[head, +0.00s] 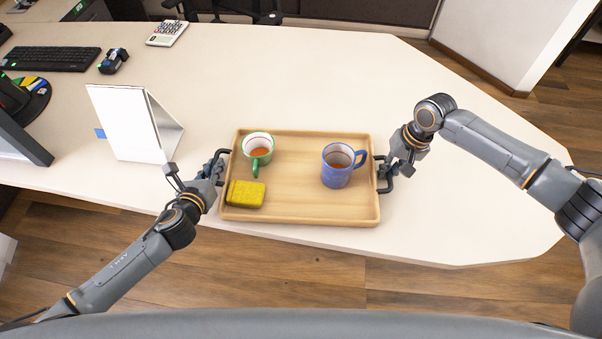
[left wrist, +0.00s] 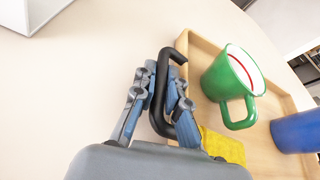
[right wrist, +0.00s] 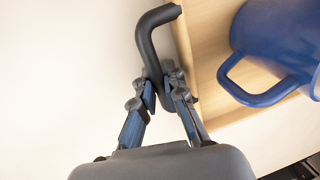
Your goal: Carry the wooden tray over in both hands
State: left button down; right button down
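The wooden tray (head: 300,205) is near the front edge of the desk; I cannot tell whether it rests on the desktop or is slightly above it. It carries a green mug (head: 258,150) at the back left, a blue mug (head: 338,165) on the right and a yellow sponge (head: 245,194) at the front left. Both mugs stand upright with brown drink inside. My left gripper (left wrist: 160,95) is shut on the tray's black left handle (left wrist: 183,125). My right gripper (right wrist: 160,88) is shut on the black right handle (right wrist: 146,38).
A white folded stand (head: 125,122) is on the desk just left of the tray, close to my left gripper. The desktop behind and right of the tray is clear.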

pick_arm(q)
jog(key=shift+w+r, duration=0.1)
jog(key=shift+r, duration=0.15)
pick_arm(e)
jog(key=shift+w+r, duration=0.15)
jog(key=shift+r, duration=0.1)
